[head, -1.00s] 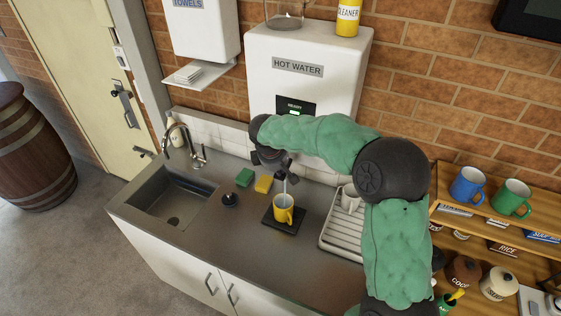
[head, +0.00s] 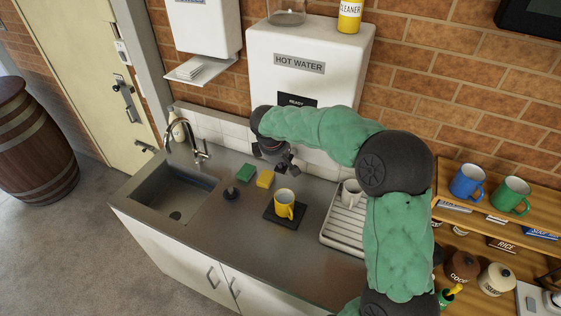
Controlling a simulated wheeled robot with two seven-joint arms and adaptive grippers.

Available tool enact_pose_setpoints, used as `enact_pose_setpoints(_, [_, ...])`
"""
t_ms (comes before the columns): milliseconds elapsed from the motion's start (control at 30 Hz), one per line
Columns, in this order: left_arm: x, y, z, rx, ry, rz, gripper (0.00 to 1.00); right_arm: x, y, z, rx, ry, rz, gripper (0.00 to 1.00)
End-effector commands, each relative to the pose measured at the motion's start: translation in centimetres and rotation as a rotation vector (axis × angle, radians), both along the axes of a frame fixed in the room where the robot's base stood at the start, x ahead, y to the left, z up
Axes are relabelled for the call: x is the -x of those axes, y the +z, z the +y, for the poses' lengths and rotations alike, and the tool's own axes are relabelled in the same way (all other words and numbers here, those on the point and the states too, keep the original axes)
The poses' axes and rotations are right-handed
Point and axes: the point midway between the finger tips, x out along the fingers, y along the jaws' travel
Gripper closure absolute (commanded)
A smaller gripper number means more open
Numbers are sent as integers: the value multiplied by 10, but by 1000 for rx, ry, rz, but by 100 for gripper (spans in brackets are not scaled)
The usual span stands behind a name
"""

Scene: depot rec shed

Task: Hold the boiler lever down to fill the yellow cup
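The white boiler (head: 270,92), labelled HOT WATER, hangs on the brick wall behind. Its dark display (head: 296,100) reads READY. My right arm crosses the boiler's lower front and hides its lever. My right gripper (head: 289,165) is just behind and above the yellow cup, apart from it; its finger opening is unclear. No water stream shows above the cup. My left gripper is out of view.
A sink with a tap (head: 196,146) is at left. A drying rack (head: 340,236) with a pale mug (head: 351,192) is right. The front counter is clear.

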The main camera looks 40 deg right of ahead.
Motion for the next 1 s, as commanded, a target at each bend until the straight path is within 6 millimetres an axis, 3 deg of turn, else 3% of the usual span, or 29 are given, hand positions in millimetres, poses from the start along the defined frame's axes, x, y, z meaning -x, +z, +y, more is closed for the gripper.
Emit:
enact_pose_setpoints(167, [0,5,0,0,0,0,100,-1,6,1,0,0,0,100])
enact_pose_setpoints(467, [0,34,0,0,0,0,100,-5,49,4,1,1,-3,100])
enact_pose_setpoints(800, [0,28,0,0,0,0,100,-1,112,12,0,2,-3,100])
enact_pose_setpoints(1000, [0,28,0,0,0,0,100,0,133,15,0,2,-2,100])
